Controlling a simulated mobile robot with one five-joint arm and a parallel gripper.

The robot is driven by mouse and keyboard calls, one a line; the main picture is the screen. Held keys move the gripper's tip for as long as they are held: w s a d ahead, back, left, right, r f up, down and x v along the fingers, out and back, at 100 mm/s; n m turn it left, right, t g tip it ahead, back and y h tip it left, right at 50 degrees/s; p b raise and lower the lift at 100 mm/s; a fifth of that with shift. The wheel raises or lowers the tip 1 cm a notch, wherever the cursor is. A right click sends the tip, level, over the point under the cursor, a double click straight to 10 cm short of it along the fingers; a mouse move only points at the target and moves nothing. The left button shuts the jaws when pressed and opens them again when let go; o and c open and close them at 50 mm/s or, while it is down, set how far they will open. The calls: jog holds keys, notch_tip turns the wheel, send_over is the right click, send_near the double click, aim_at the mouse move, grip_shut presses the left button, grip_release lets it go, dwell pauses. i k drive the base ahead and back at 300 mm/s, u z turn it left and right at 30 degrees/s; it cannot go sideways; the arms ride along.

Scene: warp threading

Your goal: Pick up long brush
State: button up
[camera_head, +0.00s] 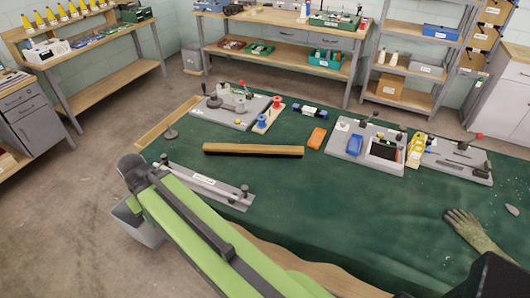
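The long brush (253,149) lies on the green-covered table, left of its middle. It has a long light wooden back on top and dark bristles along its near lower edge. It lies nearly level across the picture, with clear cloth around it. My green arm crosses the lower left, apart from the brush. I cannot make out my gripper or its fingers. A dark shape cuts into the lower right corner, and I cannot tell what it is.
Grey fixture boards stand at the back left (232,107), back right (367,146) and far right (457,161). A grey rail fixture (205,185) lies near my arm. An orange block (317,138) is right of the brush. A glove (474,234) lies right. The middle front is clear.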

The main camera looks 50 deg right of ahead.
aim_at(210, 149)
jog(key=z, duration=0.15)
jog(key=i, duration=1)
jog(key=u, duration=0.1)
